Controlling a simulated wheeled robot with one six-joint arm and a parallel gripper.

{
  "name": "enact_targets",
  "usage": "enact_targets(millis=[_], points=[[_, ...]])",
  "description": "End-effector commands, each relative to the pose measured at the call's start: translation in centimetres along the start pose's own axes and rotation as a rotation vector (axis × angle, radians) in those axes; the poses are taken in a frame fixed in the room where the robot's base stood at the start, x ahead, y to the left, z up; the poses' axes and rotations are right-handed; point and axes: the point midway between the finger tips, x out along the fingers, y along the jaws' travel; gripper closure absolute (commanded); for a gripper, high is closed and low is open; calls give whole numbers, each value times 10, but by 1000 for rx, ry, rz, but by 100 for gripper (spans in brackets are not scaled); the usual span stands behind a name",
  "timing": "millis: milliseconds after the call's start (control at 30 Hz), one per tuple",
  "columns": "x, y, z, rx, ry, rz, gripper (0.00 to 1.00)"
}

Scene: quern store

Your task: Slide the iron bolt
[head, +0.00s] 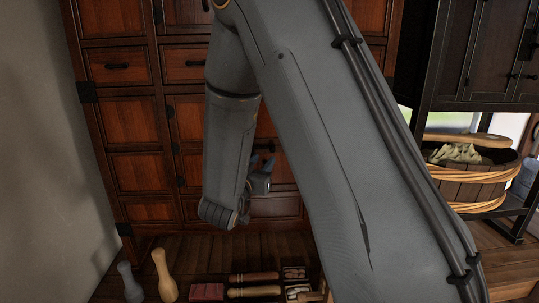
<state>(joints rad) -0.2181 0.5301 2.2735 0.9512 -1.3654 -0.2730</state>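My grey arm fills the middle of the head view. My gripper (262,166) shows small and partly hidden beside the arm, in front of the lower part of a red-brown wooden cabinet (142,169). I cannot tell whether its fingers are open or shut, or whether they touch the cabinet. I cannot make out the iron bolt for certain; the arm covers much of the cabinet front.
Two bowling-pin-shaped pieces, one grey (130,282) and one tan (164,275), stand at the lower left. A red block (207,292) and wooden rollers (254,278) lie nearby. A wooden tub (470,187) stands on a dark rack at the right.

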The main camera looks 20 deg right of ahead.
Motion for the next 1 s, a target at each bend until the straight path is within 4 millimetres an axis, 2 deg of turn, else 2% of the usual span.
enact_targets(millis=[167,400,533,700,933,1000], points=[[17,2,-2,0,6,7,66],[54,2,-2,-1,5,5,66],[68,1,-2,0,4,3,66],[76,1,-1,-1,4,3,66],[77,1,-1,-1,4,2,66],[77,1,-1,0,4,2,76]])
